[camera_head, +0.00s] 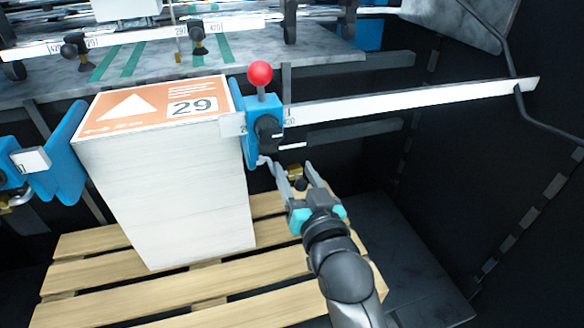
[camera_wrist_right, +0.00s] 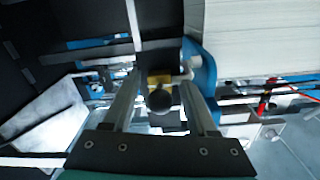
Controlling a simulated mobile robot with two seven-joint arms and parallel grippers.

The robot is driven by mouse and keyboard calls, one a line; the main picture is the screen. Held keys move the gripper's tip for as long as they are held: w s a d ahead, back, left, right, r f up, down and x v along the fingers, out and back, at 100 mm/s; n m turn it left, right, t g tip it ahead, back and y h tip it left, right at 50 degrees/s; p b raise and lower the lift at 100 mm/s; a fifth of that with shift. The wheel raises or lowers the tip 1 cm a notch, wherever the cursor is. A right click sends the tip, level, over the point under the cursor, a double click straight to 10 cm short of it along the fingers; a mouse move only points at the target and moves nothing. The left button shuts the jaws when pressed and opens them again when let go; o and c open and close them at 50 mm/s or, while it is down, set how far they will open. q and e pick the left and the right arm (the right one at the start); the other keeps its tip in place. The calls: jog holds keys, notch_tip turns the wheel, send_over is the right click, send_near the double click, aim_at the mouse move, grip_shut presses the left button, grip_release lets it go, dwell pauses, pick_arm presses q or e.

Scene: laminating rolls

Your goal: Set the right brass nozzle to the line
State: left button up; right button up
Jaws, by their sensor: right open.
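The right brass nozzle (camera_head: 295,172) sits low beside the right blue side guide (camera_head: 250,140), at the right of the paper stack. In the right wrist view the nozzle (camera_wrist_right: 158,79) shows as a small brass block behind a dark round knob (camera_wrist_right: 159,100). My right gripper (camera_head: 294,170) is open, with one finger on each side of the nozzle; in the wrist view gaps show beside the knob. A short white mark (camera_head: 291,146) shows just above the nozzle; I cannot tell whether it is the line. My left gripper is not in view.
The white paper stack (camera_head: 180,205) with an orange "29" top sheet stands on a wooden pallet (camera_head: 200,305). A white scale bar (camera_head: 400,103) runs right from the guide, under a red ball knob (camera_head: 260,73). Another blue guide (camera_head: 65,165) stands left of the stack.

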jog(key=shift+x, duration=1.05)
grip_shut()
dwell(0.8)
